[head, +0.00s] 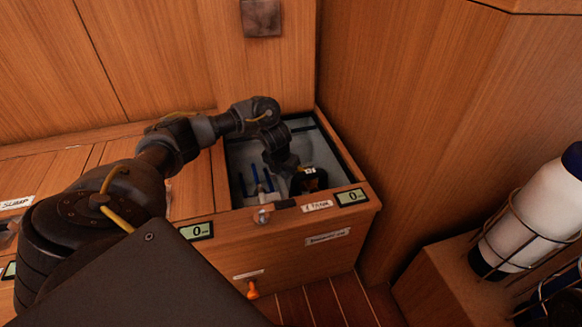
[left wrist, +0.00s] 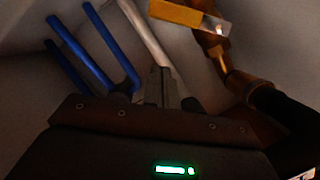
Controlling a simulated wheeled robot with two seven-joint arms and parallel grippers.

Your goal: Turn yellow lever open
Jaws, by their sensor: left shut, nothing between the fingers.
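The yellow lever (left wrist: 188,16) shows at the top of the left wrist view as a flat bar with a pale, bright end. It sits by a brass-coloured fitting (left wrist: 217,52). In the head view I cannot make out the lever inside the open locker (head: 240,185). My left gripper (head: 285,168) reaches down into this locker. In the left wrist view its fingertips (left wrist: 163,75) are together and empty, below the lever in the picture and apart from it. My right gripper is not in view.
Blue pipes (left wrist: 100,45) and a pale pipe (left wrist: 145,35) run close to the left fingers. A dark labelled unit (head: 310,180) stands right of the gripper in the locker. Wooden walls (head: 420,110) rise behind and to the right. A white cylinder (head: 535,215) stands at far right.

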